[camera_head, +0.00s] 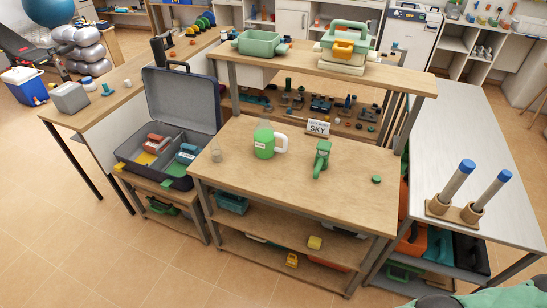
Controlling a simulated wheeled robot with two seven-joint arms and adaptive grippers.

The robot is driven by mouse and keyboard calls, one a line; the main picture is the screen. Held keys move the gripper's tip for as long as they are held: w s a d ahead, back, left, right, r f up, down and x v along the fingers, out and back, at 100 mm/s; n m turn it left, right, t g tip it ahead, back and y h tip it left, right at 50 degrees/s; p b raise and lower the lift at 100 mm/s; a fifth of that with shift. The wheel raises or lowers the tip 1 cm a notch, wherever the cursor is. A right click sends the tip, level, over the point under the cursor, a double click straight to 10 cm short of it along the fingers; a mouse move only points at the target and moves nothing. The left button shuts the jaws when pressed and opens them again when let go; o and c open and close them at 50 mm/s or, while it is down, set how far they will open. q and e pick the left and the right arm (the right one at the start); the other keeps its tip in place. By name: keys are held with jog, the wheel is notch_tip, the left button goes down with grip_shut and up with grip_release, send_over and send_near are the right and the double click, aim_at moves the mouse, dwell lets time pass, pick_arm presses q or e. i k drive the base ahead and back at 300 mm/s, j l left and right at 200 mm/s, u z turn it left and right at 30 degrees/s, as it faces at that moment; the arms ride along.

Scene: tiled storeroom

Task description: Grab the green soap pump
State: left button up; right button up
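On the wooden table (225,178) in the middle stands a green container (263,147) with a white handle on its right and a pale, partly see-through top. To its right is a darker green object (321,158) with a bulky head and a narrow part reaching toward the table's front. Its shape could be a pump, but I cannot tell for sure which of the two is the soap pump.
A small "SKY" sign (318,128) and a small green disc (376,180) share the table. An open grey case (182,98) stands left. Two blue-topped cylinders (458,180) (492,190) stand on the grey table (450,130) at right. The middle table's front is mostly clear.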

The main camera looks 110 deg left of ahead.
aim_at(320, 162)
jog(key=u, duration=2.2)
